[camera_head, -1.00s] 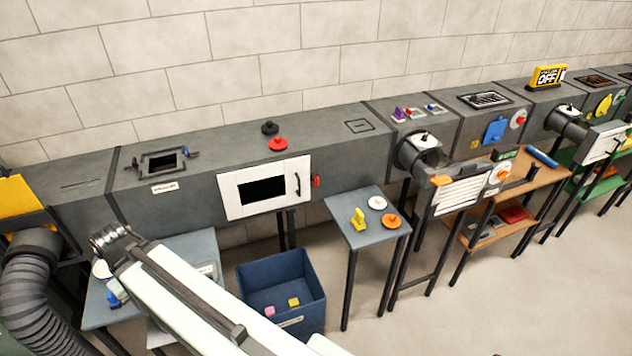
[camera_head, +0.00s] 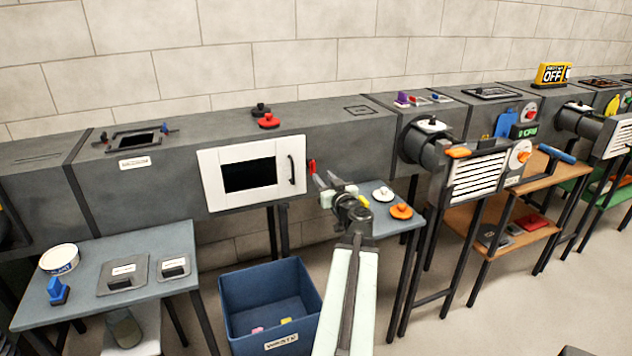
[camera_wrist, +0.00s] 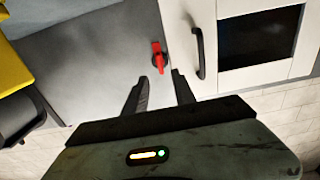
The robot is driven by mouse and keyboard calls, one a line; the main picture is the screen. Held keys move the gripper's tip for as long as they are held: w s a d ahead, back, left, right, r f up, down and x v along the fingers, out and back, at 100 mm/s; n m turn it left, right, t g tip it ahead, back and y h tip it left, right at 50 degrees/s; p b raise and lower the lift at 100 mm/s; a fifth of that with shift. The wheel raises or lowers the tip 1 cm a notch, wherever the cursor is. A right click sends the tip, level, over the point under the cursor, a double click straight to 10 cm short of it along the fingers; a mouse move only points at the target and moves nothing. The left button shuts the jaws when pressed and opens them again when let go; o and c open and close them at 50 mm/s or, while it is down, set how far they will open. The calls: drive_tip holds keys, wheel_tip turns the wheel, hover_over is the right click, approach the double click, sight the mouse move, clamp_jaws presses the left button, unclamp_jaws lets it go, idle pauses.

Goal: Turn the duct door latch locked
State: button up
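The white duct door (camera_head: 251,175) is on the front of the grey duct, closed against it, with a dark window and a black handle. The red latch (camera_head: 312,167) is at the door's right edge in the head view. In the wrist view the red latch (camera_wrist: 158,57) stands just left of the door (camera_wrist: 205,45), roughly upright in the picture. My gripper (camera_head: 325,178) is in front of and just below the latch in the head view. In the wrist view my gripper (camera_wrist: 160,84) is open and empty, with the latch just beyond the gap between its fingertips, apparently not touched.
A blue waste bin (camera_head: 268,310) stands below the door. A small table (camera_head: 377,222) with white and orange discs is behind and right of my arm. A larger table (camera_head: 80,290) is at left. A round duct and white louvre (camera_head: 480,177) stand farther right.

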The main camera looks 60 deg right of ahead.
sight(313, 168)
drive_tip(key=x, duration=0.8)
drive_tip(key=shift+s, duration=0.1)
drive_tip(key=shift+c, duration=0.3)
